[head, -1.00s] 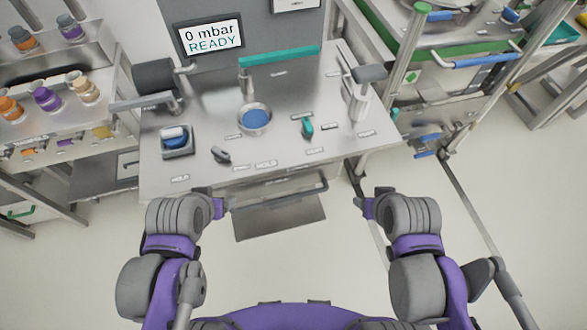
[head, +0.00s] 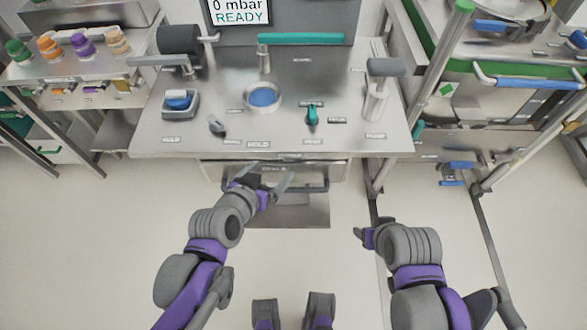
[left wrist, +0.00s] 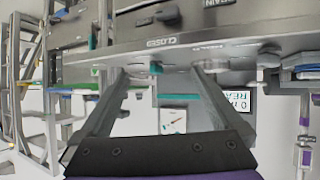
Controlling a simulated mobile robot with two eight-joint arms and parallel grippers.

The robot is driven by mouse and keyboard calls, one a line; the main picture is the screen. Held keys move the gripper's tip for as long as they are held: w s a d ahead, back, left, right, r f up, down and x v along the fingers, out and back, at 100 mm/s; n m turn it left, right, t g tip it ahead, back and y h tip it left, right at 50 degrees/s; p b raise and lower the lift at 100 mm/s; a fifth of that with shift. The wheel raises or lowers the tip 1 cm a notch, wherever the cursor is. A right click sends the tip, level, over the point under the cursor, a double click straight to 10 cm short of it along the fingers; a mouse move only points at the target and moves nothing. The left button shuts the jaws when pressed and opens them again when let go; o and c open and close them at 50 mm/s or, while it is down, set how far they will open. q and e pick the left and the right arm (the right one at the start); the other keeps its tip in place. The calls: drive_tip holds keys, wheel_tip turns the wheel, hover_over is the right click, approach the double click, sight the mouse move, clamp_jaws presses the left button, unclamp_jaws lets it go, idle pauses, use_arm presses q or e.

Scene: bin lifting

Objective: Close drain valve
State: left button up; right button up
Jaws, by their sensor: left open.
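The drain label (head: 275,168) is on the panel under the bench's front edge, partly covered by my left gripper. In the left wrist view, which is upside down, a small dark handle (left wrist: 166,14) is on that panel beside the DRAIN lettering; it looks like the drain valve. In the head view I cannot make this handle out behind the gripper. My left gripper (head: 270,178) is open and empty in front of the panel; its fingers (left wrist: 160,72) are apart from the handle. My right gripper (head: 360,234) hangs lower right, away from the bench; its jaws are unclear.
The steel bench top (head: 340,140) carries a teal valve (head: 312,115), a grey knob (head: 216,126), a blue-centred round port (head: 263,97) and a blue switch (head: 178,101). A display (head: 240,12) reads 0 mbar READY. A bar handle (head: 318,186) sits below the bench edge.

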sight(292, 160)
use_arm(q)
drive_tip(key=w+d+f+t+b, duration=0.5)
drive_tip(key=w+d+f+b, duration=0.1)
drive_tip(key=f+b, duration=0.2)
wheel_tip(292, 160, down, 10)
drive_tip(key=a+f+n+t+y+b, duration=0.1)
drive_tip(key=n+t+y+b, duration=0.1)
drive_tip(key=n+y+b, duration=0.4)
drive_tip(key=w, duration=0.3)
drive_tip(key=w+m+h, duration=0.1)
drive_tip(key=w, duration=0.3)
drive_tip(key=w+m, duration=0.1)
drive_tip(key=w, duration=0.2)
drive_tip(key=shift+w+r+b, duration=0.35)
drive_tip(key=shift+w, duration=0.05)
use_arm(e)
wheel_tip(292, 160, down, 19)
drive_tip(key=shift+a+g, duration=0.4)
drive_tip(key=shift+s+r, duration=0.1)
use_arm(q)
drive_tip(key=c, duration=1.2)
drive_tip(key=shift+c, duration=0.2)
